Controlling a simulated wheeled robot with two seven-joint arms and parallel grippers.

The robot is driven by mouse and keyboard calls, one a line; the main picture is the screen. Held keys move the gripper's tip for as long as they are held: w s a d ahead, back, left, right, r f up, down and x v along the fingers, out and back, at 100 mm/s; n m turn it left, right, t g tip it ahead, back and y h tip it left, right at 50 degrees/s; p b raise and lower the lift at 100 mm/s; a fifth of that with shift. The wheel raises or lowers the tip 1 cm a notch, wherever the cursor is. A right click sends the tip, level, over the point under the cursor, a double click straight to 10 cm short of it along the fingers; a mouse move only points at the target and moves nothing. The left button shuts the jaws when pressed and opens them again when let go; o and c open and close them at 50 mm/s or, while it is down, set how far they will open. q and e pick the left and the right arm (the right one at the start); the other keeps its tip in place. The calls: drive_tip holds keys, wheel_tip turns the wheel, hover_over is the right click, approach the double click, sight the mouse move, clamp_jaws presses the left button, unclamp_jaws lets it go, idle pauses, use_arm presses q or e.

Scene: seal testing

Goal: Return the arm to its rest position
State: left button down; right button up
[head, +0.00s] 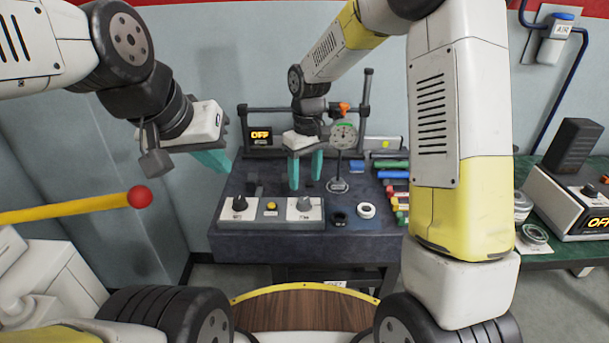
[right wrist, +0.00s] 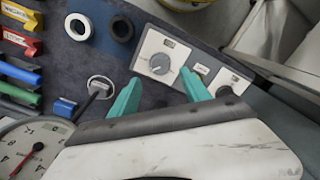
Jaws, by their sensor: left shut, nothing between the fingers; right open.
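My right gripper (head: 305,170) is open and empty. Its teal fingers point down over the dark workbench, just behind the control box with knobs. In the right wrist view its two fingertips (right wrist: 161,80) are spread apart on either side of a knob in the picture, with nothing between them. My left gripper (head: 218,160) is at the left, off the bench's left side, with teal fingers shut and empty. The right arm reaches in from the upper right.
The bench (head: 300,243) holds a control box (head: 305,210), a round dial gauge (head: 343,136), a white ring (head: 366,210), a black ring (head: 339,219) and several coloured pieces. A red ball (head: 140,196) on a yellow bar is at left. A green table (head: 549,247) stands right.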

drive_tip(key=shift+r, duration=0.55)
drive_tip(key=shift+d+r, duration=0.15)
drive_tip(key=shift+r, duration=0.1)
drive_tip(key=s+d+r+m+t+y, duration=0.1)
drive_tip(key=s+d+r+m+t, duration=0.35)
drive_tip(key=s+d+r, duration=0.85)
drive_tip(key=s+r+m+t, duration=0.2)
drive_tip(key=s+r, duration=0.1)
drive_tip(key=s, duration=0.4)
drive_tip(key=shift+s+d+m+y, duration=0.35)
drive_tip(key=shift+s+d+y, duration=0.05)
drive_tip(key=shift+c, duration=0.4)
